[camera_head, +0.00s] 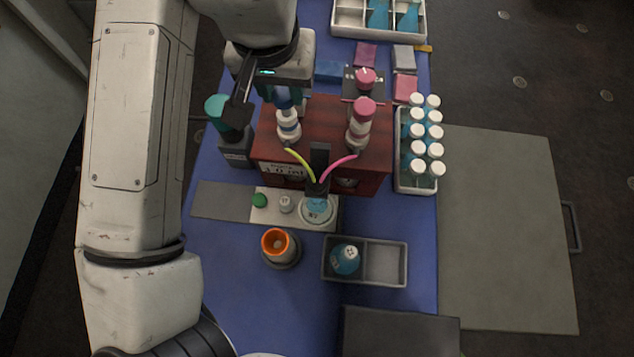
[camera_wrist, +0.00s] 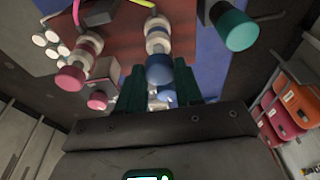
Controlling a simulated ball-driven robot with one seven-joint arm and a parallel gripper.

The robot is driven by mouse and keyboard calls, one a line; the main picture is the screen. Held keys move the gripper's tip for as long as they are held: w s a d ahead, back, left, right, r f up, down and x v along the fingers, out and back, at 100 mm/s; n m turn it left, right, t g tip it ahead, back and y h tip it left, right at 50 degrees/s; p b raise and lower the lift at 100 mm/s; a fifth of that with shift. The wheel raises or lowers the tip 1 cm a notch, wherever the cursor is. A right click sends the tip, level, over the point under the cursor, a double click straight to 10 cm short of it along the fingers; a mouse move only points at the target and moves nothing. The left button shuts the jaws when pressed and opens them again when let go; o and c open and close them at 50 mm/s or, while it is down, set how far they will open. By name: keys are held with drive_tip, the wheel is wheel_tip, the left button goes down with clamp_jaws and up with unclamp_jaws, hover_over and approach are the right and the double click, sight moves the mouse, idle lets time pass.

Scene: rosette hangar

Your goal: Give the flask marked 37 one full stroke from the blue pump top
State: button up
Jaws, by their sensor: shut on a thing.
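The blue pump top (camera_head: 283,98) sits on a white-collared pump on the left of a red-brown box (camera_head: 312,118). It also shows in the wrist view (camera_wrist: 160,70), between the green fingers of my gripper (camera_wrist: 161,76), which is shut on it. A yellow tube runs from this pump to a black spout. A flask (camera_head: 317,209) of pale blue liquid stands beneath the spout on a light plate; its mark is too small to read surely. Another blue flask (camera_head: 345,259) with a marked white cap lies in the left compartment of a grey tray (camera_head: 385,284).
A pink pump top (camera_head: 364,106) with a pink tube stands at the right of the box. A teal-topped bottle (camera_head: 217,108) is close left of my gripper. A rack (camera_head: 416,189) of white-capped bottles stands right; an orange-rimmed cup (camera_head: 278,241) stands in front. The mat's front left is clear.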

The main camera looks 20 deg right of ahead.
drive_tip(key=shift+f+b, duration=0.3)
drive_tip(key=shift+f, duration=0.35)
drive_tip(key=o, duration=0.8)
drive_tip(key=shift+w+d+p+v, duration=0.1)
drive_tip(key=shift+w+p+v, duration=0.1)
drive_tip(key=shift+p+v, duration=0.9)
drive_tip(key=shift+w+d+p+v, duration=0.1)
drive_tip(key=shift+w+p+v, duration=0.15)
drive_tip(key=shift+p+v, duration=0.85)
drive_tip(key=shift+w+d+p+v, duration=0.1)
drive_tip(key=shift+w+p+v, duration=0.1)
drive_tip(key=shift+p+v, duration=0.9)
drive_tip(key=shift+r, duration=0.3)
